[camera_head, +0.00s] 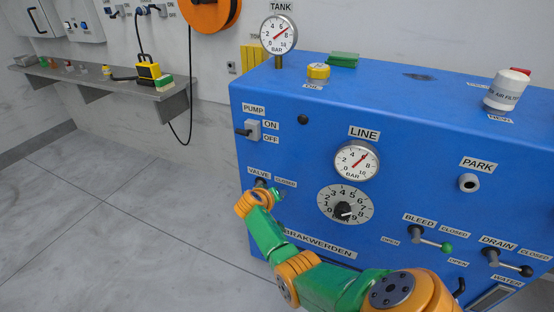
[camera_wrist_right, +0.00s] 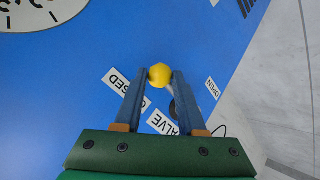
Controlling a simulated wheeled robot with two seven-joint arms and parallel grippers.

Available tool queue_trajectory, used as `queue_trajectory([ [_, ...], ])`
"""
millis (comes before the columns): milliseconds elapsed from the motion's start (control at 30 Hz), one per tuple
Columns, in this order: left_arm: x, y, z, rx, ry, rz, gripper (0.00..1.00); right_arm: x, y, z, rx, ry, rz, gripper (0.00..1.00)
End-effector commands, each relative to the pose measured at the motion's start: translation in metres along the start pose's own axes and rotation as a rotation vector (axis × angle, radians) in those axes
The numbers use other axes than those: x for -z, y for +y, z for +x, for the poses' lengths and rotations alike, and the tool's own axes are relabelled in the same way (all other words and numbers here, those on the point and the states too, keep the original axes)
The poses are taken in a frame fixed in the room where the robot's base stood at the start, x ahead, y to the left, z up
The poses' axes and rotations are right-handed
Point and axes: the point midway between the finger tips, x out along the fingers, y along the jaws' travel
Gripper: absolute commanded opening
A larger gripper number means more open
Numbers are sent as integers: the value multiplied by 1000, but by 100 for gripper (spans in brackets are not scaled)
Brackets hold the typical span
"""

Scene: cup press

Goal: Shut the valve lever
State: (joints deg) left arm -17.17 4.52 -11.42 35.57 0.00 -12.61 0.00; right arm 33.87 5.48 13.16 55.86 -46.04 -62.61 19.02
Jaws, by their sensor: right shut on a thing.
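The valve lever has a yellow ball knob (camera_wrist_right: 160,75), seen in the right wrist view between my fingertips. My right gripper (camera_wrist_right: 160,77) is shut on this knob. The lever's pivot (camera_wrist_right: 174,106) is partly hidden behind a finger. The knob lies between the CLOSED label (camera_wrist_right: 125,90) and the OPEN label (camera_wrist_right: 212,89), so the lever looks partway between them. In the head view the lever is mostly hidden by my right arm, beside the VALVE label (camera_head: 259,172). My left gripper is not in view.
The blue panel (camera_head: 295,150) carries a pump switch (camera_head: 252,130), a line gauge (camera_head: 356,160) and a dial (camera_head: 344,205). Bleed (camera_head: 430,240) and drain (camera_head: 508,262) levers stick out at the lower right. The floor left of the panel is clear.

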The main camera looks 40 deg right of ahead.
Motion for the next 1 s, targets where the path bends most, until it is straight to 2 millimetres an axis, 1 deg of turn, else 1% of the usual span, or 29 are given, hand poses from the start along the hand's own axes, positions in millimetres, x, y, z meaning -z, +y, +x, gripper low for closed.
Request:
queue_trajectory([
  [33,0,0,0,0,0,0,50,3,1,0,-2,8,2,0],
  [233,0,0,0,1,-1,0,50,3,1,-1,-2,9,3,0],
  [267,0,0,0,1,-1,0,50,3,1,-1,-2,9,3,45],
  [300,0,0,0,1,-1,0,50,3,1,-1,-2,9,3,55],
  [333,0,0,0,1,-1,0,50,3,1,-1,-1,9,3,64],
  [367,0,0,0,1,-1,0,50,3,1,0,-1,8,3,69],
  [600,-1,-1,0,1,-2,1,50,2,1,0,0,5,2,69],
  [667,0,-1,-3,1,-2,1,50,2,1,-4,0,5,2,69],
  [767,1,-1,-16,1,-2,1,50,4,3,-23,1,6,3,69],
  [800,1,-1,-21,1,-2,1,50,5,3,-33,2,6,4,69],
  [900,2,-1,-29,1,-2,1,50,4,2,-53,2,6,3,69],
  [1000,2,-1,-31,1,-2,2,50,3,2,-66,0,7,2,69],
])
